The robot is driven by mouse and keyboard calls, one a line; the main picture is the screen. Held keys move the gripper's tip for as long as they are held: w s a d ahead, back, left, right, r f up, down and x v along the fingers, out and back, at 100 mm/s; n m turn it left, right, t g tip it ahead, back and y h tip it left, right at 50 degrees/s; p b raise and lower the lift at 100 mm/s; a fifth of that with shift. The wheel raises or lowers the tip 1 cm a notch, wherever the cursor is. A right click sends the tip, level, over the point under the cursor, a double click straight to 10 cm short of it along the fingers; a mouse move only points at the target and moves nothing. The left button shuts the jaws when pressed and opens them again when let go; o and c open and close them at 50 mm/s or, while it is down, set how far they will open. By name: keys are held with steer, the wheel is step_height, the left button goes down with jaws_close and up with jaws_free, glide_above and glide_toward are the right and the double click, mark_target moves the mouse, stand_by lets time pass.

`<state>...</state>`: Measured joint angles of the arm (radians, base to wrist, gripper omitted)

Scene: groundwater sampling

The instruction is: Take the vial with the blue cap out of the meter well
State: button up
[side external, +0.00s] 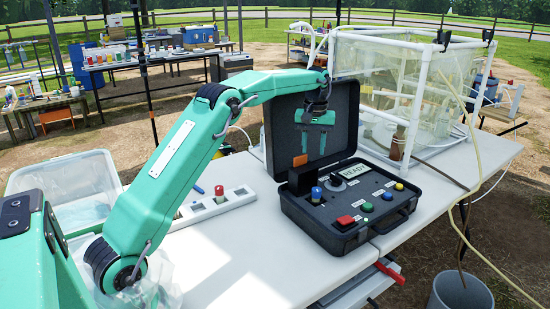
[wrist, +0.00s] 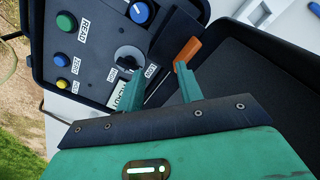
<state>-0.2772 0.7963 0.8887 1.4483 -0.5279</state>
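The vial with the blue cap (side external: 316,194) stands upright in the meter well, at the left of the open black meter case (side external: 340,240). Its blue cap also shows at the top edge of the wrist view (wrist: 140,12); its lower part is hidden in the well. A dark upright cover with an orange tab (side external: 300,160) stands behind the well; the tab also shows in the wrist view (wrist: 187,50). My gripper (side external: 315,150) hangs above the panel, in front of the raised lid. Its fingers are apart and empty, clear of the vial (wrist: 158,90).
The panel has a red button (side external: 345,220), green, blue and yellow buttons, a dial and a display (side external: 355,171) reading READY. A white rack (side external: 205,206) with a red-capped vial (side external: 219,191) lies left. A clear framed tank (side external: 400,90) stands behind right. The front tabletop is clear.

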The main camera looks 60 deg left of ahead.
mark_target(317, 189)
steer(key=s+d+f+m, duration=0.1)
steer(key=d+m, duration=0.1)
steer(key=d+f+m, duration=0.1)
steer(key=d+m, duration=0.1)
steer(key=s+d+f+m, duration=0.1)
steer(key=d+f, duration=0.1)
steer(key=shift+s+m, duration=0.35)
steer(key=shift+m, duration=0.05)
steer(key=shift+a+f, duration=0.1)
steer(key=shift+f, duration=3.8)
steer(key=c, duration=0.7)
